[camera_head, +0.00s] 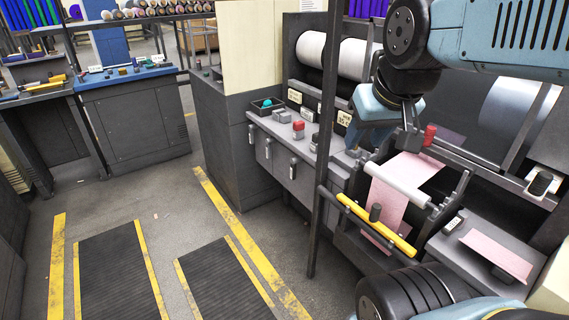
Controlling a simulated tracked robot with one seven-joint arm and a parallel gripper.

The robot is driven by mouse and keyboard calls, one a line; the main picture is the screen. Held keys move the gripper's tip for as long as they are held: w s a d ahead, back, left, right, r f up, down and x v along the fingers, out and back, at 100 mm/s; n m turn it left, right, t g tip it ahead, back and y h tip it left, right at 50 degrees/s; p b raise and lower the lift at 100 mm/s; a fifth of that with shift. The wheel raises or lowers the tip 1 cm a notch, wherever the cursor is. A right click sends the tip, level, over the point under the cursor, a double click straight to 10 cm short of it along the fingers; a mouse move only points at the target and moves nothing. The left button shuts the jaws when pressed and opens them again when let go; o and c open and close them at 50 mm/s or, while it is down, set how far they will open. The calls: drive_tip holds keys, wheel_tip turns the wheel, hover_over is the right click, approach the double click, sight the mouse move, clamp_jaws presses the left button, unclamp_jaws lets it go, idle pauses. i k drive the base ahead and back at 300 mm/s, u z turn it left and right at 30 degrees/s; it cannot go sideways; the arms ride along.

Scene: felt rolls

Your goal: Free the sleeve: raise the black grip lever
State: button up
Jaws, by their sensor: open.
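My gripper (385,147) hangs open and empty over the back of the machine's feed frame, pointing down. A white sleeve or roller (397,185) lies across the frame, with pink felt (390,212) running under it. A short black grip (376,212) stands up at the yellow bar in front of the sleeve, below and apart from my gripper. Another black grip (541,183) sits on a pale plate at the right. I cannot tell for sure which one is the lever. A red knob (430,135) stands close to the right of my gripper.
A dark upright post (325,150) stands left of the feed frame. The yellow bar (375,225) crosses its front. A grey counter (290,135) carries a red button and small blocks. Pink felt (497,254) lies on the right-hand shelf. The floor at left is clear.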

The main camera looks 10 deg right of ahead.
sight(294, 160)
drive_tip(key=i, duration=0.45)
drive_tip(key=z, duration=0.2)
drive_tip(key=k, duration=0.6)
drive_tip(key=u, duration=0.1)
drive_tip(key=i, duration=1.2)
drive_tip(key=u, duration=0.15)
